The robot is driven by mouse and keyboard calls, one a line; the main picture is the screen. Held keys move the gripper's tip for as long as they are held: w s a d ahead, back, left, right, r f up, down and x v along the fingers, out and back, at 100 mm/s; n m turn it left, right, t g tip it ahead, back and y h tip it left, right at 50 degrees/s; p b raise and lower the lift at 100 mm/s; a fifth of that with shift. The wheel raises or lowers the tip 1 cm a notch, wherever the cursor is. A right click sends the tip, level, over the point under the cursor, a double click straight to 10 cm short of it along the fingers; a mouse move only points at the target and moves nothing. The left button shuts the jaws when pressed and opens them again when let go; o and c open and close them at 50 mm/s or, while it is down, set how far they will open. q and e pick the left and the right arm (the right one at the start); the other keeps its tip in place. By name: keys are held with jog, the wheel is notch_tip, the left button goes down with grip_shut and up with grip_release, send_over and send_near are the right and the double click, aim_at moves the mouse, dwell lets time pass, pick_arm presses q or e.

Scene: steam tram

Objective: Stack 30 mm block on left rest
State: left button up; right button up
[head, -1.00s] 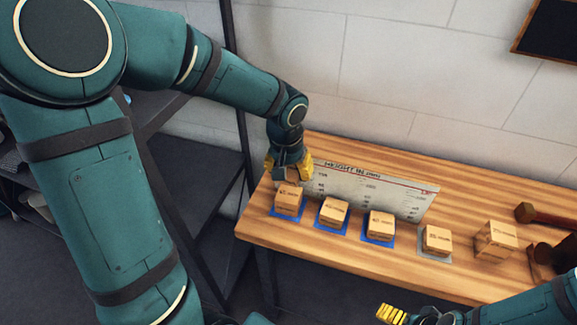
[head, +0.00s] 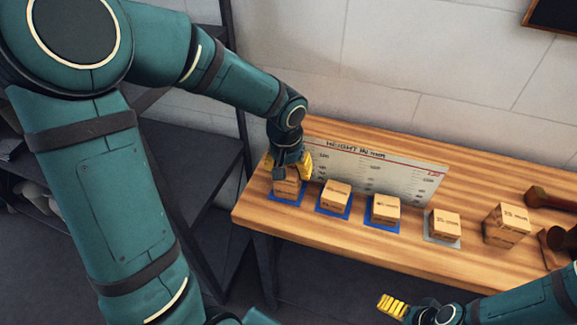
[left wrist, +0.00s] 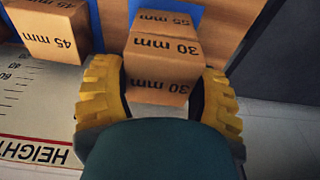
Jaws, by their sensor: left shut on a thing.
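My left gripper (head: 289,168) is above the left blue rest (head: 288,203) at the left end of the bench. In the left wrist view its yellow fingers (left wrist: 160,95) are shut on the 30 mm block (left wrist: 165,68). A 55 mm block (left wrist: 165,20) shows directly beyond and below it. The held block looks lined up over that one, but I cannot tell whether they touch. In the head view the gripper partly hides the blocks (head: 287,187) there. My right gripper (head: 391,306) is in front of the bench, apart from all blocks; its opening is unclear.
A 45 mm block (left wrist: 48,32) is on the neighbouring rest; another block (head: 386,208) sits on a third blue rest. A height chart (head: 375,175) stands close behind.

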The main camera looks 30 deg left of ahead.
pick_arm(q)
jog(key=shift+f, duration=0.1)
jog(key=o, duration=1.3)
jog(key=shift+r, duration=0.3)
jog(key=shift+r+p, duration=0.35)
jog(key=shift+p, duration=0.15)
jog(key=shift+r+p, duration=0.55)
jog(key=shift+r, duration=0.2)
jog(key=shift+r+p, duration=1.75)
jog(key=shift+r, duration=0.65)
